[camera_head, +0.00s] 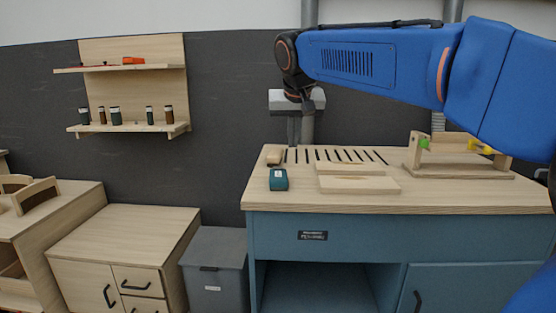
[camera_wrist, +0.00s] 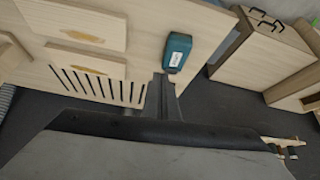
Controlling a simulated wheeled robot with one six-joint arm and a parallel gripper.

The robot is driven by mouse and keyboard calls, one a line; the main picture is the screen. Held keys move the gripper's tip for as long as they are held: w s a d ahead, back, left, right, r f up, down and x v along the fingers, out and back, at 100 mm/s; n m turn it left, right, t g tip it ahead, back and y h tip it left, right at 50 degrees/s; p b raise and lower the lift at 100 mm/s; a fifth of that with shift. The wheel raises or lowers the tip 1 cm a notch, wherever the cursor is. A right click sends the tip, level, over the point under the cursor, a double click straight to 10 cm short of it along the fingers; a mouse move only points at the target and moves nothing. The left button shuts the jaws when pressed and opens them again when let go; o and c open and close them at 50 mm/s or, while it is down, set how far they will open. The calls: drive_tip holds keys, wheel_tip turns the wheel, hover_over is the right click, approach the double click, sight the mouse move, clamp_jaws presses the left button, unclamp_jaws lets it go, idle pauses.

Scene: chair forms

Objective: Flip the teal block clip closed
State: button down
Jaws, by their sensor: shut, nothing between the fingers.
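The teal block (camera_head: 278,180) sits on the bench top near its left front corner. It also shows in the wrist view (camera_wrist: 177,50), with a white label on one face. I cannot make out its clip or whether that is open. My gripper (camera_head: 293,143) is shut and empty, pointing down behind the block and slightly to its right in the head view. In the wrist view the closed fingers (camera_wrist: 160,80) appear just below the block, apart from it as far as I can tell.
The bench top (camera_head: 450,195) has a row of dark slots, a small tan block (camera_head: 273,155) and a stepped wooden board (camera_head: 355,183). A wooden stand (camera_head: 460,172) with green and yellow parts is at the right. A grey bin (camera_head: 214,262) stands left of the bench.

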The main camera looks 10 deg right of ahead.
drive_tip(key=w+a+r, duration=0.3)
drive_tip(key=w, duration=0.2)
hover_over(278, 171)
drive_tip(key=shift+m, duration=0.3)
wheel_tip(278, 171, down, 8)
drive_tip(key=shift+w, duration=0.15)
wheel_tip(278, 171, down, 3)
drive_tip(key=shift+f, duration=0.1)
drive_tip(key=shift+s+f, duration=0.25)
drive_tip(key=shift+f, duration=0.3)
drive_tip(key=shift+s+a+f, duration=0.1)
drive_tip(key=shift+s+f, duration=0.15)
drive_tip(key=shift+f, duration=0.25)
drive_tip(key=shift+s+f, duration=0.25)
drive_tip(key=shift+f, duration=0.2)
drive_tip(key=shift+r, duration=0.15)
